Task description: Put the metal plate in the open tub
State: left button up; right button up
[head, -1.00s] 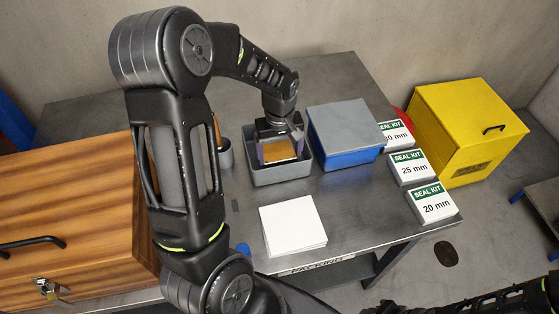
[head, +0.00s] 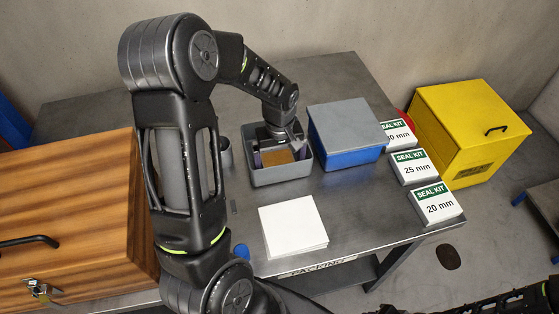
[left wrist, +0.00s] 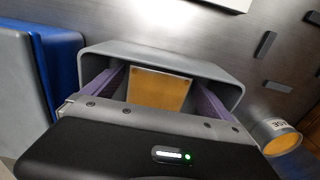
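The open tub (head: 281,177) is grey and stands on the table, left of the blue lidded tub (head: 345,150). Its walls also frame the left wrist view (left wrist: 170,54). The metal plate (head: 277,158) is orange-brown and sits inside the open tub's outline, between the fingers of my left gripper (head: 280,154). In the left wrist view the plate (left wrist: 158,92) spans the space between the purple fingers of the left gripper (left wrist: 160,82), close to both tips. Whether it touches the tub floor is hidden. My right gripper is out of view.
White sheets (head: 293,226) lie in front of the tub. Several seal kit boxes (head: 436,203) line the table's right side. A yellow box (head: 465,130) stands beyond it. A wooden chest (head: 70,210) is at left, and a small grey cup (head: 225,153) stands beside the tub.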

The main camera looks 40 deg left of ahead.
aim_at(280, 153)
pick_arm(q)
jog(key=shift+r+p, duration=0.4)
jog(key=shift+r, duration=0.1)
notch_tip(280, 153, up, 3)
jog(key=shift+f+p, duration=0.15)
jog(key=shift+p, duration=0.9)
notch_tip(280, 153, up, 9)
jog(key=shift+f, duration=0.2)
